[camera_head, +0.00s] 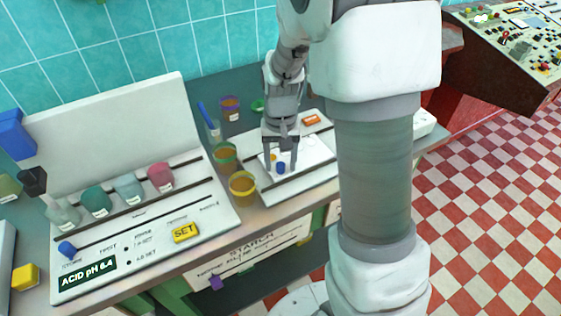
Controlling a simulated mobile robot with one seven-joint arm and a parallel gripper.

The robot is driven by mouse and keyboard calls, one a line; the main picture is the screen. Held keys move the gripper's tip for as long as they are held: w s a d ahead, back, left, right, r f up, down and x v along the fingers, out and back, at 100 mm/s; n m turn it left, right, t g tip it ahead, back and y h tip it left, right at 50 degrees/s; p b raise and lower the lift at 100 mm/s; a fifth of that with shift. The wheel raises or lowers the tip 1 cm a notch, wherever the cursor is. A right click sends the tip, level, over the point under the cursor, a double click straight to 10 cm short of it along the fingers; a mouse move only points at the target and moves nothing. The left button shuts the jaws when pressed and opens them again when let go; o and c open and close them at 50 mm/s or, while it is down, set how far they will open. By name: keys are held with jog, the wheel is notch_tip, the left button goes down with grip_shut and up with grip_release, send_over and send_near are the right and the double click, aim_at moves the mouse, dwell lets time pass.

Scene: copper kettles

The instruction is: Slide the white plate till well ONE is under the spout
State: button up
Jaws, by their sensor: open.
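A white plate (312,152) lies on the pale panel right of the centre, between dark slots. A small blue knob (281,168) stands on or just in front of the plate. My gripper (281,162) is open and points down over the plate's left part. Its two fingers are on either side of the blue knob, apart from it as far as I can tell. A small yellow piece shows beside the left finger. I cannot make out the spout or which well is ONE; my arm hides part of that area.
Amber-filled cups (242,188) stand left of the panel. Further left is a white board with a row of coloured jars (160,177), a yellow SET block (185,232) and an ACID pH 6.4 label. An orange piece (311,120) lies behind the plate.

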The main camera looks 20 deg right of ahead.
grip_shut()
dwell(0.3)
dwell(1.1)
